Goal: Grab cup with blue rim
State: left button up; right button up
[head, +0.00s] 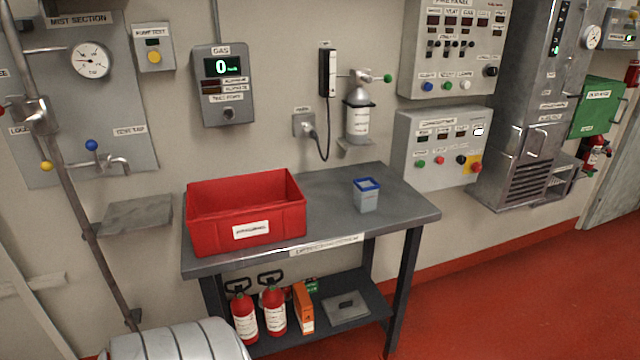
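A small grey cup with a blue rim (367,198) stands upright on the right half of the grey metal table (405,208). It is apart from the red bin to its left. Neither of my grippers shows in the head view. The inside of the cup is too small to make out.
A red bin (278,222) takes up the table's left half. A bottle (357,120) and control boxes (442,148) hang on the wall behind. Fire extinguishers (272,308) and an orange box (303,308) are on the lower shelf. Red floor (520,300) is clear at right.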

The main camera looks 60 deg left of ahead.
aim_at(366, 189)
jog(key=u, duration=1.55)
jog(key=l, duration=0.1)
jog(key=i+u, duration=0.05)
